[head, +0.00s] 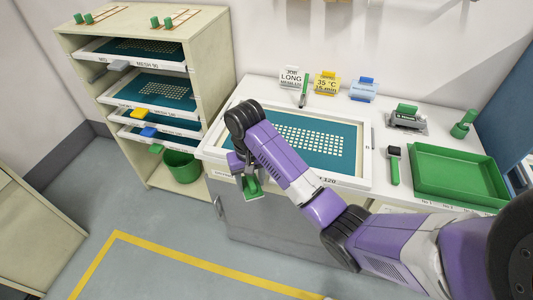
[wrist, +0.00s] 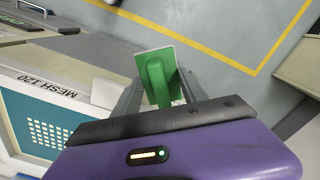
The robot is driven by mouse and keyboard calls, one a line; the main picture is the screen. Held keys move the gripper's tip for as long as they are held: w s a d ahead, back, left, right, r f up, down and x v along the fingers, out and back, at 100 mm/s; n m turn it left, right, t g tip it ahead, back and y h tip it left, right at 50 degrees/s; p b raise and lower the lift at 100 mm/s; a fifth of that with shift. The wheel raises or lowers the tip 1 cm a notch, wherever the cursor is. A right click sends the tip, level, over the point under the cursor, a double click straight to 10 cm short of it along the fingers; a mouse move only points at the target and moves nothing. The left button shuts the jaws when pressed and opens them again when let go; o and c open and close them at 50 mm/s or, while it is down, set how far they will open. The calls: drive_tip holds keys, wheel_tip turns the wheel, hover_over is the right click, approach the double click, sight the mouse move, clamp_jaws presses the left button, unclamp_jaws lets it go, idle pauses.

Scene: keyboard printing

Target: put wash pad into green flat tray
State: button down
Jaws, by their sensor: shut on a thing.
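My gripper (head: 246,183) is over the floor just off the front edge of the counter, left of its middle in the head view. It is shut on the wash pad (head: 253,187), a green pad with a raised green handle. In the wrist view the pad (wrist: 152,62) sits between the two grey fingers of my gripper (wrist: 160,95), with the handle gripped. The green flat tray (head: 455,172) lies on the right end of the counter, well to the right of my gripper. It looks empty.
A framed blue screen (head: 345,140) marked 120 lies on the counter, partly behind my arm. A black-and-green tool (head: 393,165) lies between screen and tray. A shelf rack (head: 150,28) with screens stands left, with a green bin (head: 182,166) low in it.

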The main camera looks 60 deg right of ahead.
drive_tip(key=s+a+f+n, duration=0.1)
drive_tip(key=a+f+n, duration=0.1)
drive_tip(key=a, duration=0.7)
drive_tip(key=s+a+f+n, duration=0.1)
drive_tip(key=a+n, duration=0.4)
drive_tip(key=a, duration=0.5)
drive_tip(key=shift+s+f, duration=0.15)
drive_tip(key=shift+f, duration=0.65)
